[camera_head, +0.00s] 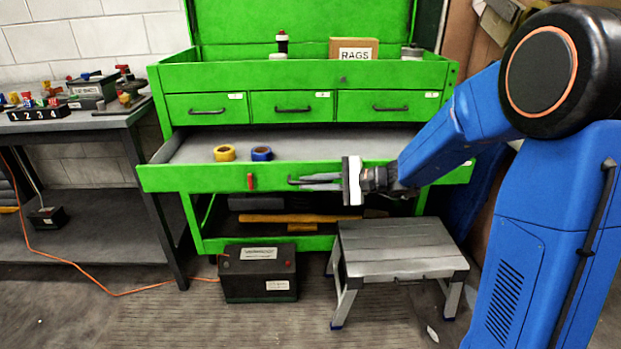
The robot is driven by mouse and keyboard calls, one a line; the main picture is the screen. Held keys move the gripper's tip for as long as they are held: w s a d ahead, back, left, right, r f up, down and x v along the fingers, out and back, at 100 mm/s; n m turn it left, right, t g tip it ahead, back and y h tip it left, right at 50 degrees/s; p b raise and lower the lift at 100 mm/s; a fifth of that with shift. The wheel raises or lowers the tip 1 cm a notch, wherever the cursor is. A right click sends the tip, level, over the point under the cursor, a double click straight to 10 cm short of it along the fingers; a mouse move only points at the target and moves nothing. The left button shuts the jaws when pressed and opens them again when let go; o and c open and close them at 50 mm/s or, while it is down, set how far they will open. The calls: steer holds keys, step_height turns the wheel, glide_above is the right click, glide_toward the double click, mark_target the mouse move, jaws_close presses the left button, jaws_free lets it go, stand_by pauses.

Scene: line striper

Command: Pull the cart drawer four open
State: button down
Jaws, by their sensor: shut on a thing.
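The green tool cart (165,78) stands against the wall with its lid up. Its wide drawer (195,179), below a row of three small drawers, is pulled out and shows its grey inside. A yellow tape roll (224,153) and a blue tape roll (262,154) lie in it. A red latch (250,182) is on the drawer's front. My gripper (296,182) reaches in from the right and is shut at the middle of that front, on the drawer's handle. The fingers and wrist hide most of the handle.
A grey step stool (400,247) stands below my gripper. A black battery (258,273) sits on the floor in front of the cart. A dark workbench (80,122) is at left, with an orange cord (60,278) on the floor. The three small drawers are closed.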

steer(key=shift+s, duration=0.25)
steer(key=c, duration=2.1)
jaws_free()
steer(key=shift+d, duration=0.1)
steer(key=v, duration=1.7)
steer(key=shift+d+r, duration=0.1)
steer(key=shift+d, duration=0.05)
